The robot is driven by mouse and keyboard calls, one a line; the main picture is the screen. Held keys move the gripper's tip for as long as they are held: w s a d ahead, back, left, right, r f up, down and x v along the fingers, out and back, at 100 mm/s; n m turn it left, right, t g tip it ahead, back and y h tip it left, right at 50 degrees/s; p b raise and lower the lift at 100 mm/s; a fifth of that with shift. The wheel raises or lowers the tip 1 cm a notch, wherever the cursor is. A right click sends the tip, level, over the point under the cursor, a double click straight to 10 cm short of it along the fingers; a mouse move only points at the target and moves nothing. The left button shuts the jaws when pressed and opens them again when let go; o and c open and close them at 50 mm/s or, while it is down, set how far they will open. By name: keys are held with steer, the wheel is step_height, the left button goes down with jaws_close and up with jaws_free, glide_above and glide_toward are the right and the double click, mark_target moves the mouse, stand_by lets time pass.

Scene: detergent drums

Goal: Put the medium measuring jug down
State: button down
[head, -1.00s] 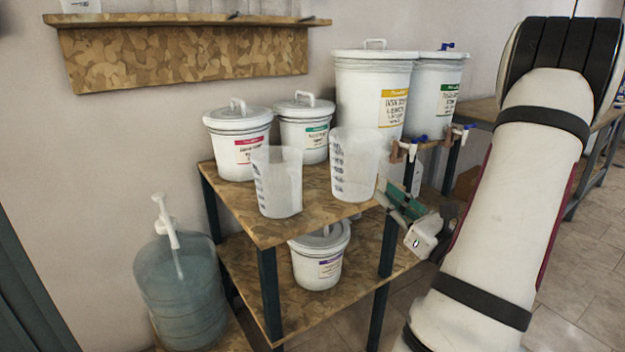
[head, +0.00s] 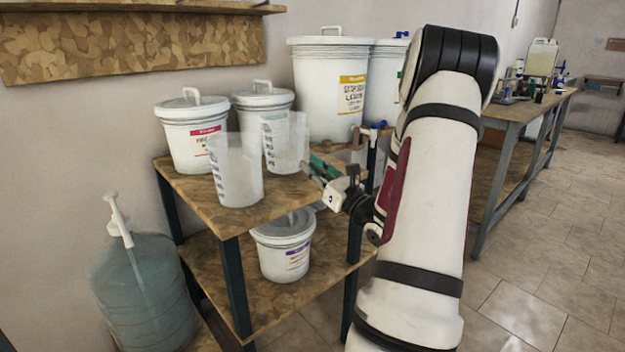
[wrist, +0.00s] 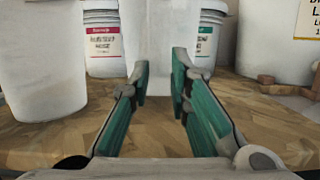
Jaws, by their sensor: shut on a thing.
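My gripper (head: 312,168) reaches in from the right and is shut on a translucent measuring jug (head: 286,143) with dark scale marks. The jug is upright at the top shelf's right part. In the wrist view, the green fingers (wrist: 161,85) sit on either side of this pale jug (wrist: 160,38). I cannot tell whether its base touches the wooden top (head: 190,188). A second measuring jug (head: 237,172) stands at the front left of the top, apart from the held one. It also shows at the left of the wrist view (wrist: 40,62).
Lidded drums with red (head: 192,132) and teal (head: 264,104) labels stand behind the jugs. A larger yellow-labelled drum (head: 328,85) is at the back right. A purple-labelled drum (head: 284,248) is on the lower shelf. A blue bottle with a pump (head: 142,295) stands at left.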

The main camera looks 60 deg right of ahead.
steer(key=shift+f, duration=1)
steer(key=shift+f+b, duration=0.2)
steer(key=shift+b, duration=0.15)
steer(key=c, duration=1.5)
jaws_free()
steer(key=shift+r, duration=0.1)
